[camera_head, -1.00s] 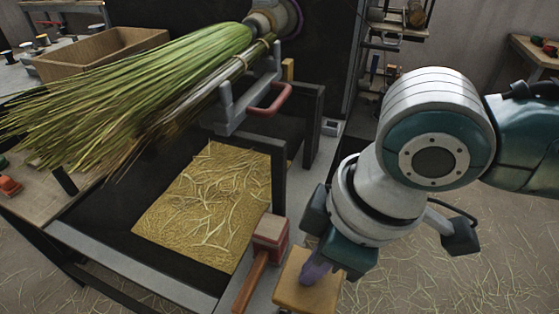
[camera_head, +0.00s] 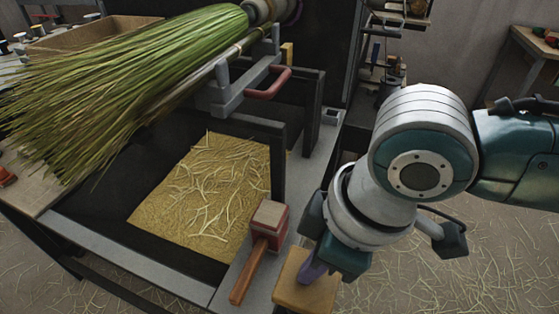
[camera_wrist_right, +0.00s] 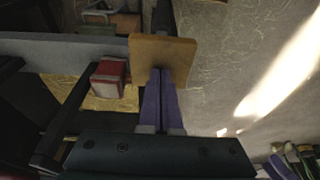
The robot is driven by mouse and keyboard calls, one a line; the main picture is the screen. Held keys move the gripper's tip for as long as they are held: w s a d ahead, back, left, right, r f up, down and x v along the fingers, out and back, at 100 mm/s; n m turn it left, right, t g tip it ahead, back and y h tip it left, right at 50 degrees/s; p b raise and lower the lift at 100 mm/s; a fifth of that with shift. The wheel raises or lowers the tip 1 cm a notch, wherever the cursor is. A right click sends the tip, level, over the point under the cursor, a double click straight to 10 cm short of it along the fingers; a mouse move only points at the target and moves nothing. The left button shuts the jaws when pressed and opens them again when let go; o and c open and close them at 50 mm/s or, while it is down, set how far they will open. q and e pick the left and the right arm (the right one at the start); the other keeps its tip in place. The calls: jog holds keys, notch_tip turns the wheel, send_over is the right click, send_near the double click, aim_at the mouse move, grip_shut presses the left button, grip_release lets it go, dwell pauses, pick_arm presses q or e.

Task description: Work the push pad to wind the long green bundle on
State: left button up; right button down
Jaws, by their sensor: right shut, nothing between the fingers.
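The long green bundle (camera_head: 130,85) lies across the upper left in the head view, held at a round holder (camera_head: 262,10), its loose ends fanned to the left. A paler strip of stalks shows along its lower right side. The wooden push pad (camera_head: 298,292) stands at the bench's front edge. My right gripper (camera_head: 314,270) is over it, purple fingers shut and empty. In the right wrist view the fingertips (camera_wrist_right: 161,72) are at the edge of the pad (camera_wrist_right: 172,52), apparently touching it. My left gripper is out of view.
A red-headed mallet (camera_head: 268,218) lies on the bench rim left of the pad. A red-handled bracket (camera_head: 268,85) stands under the bundle. A straw-covered tray (camera_head: 205,190) fills the bench middle. Straw litters the floor at right.

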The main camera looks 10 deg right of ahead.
jog(key=shift+d+f+b, duration=0.1)
jog(key=shift+f+b, duration=0.95)
jog(key=shift+f, duration=0.85)
jog(key=shift+r, duration=0.1)
jog(key=shift+r+p, duration=0.25)
jog(key=shift+p, duration=0.1)
notch_tip(320, 180, up, 9)
jog(key=p, duration=1)
jog(key=shift+r, duration=0.15)
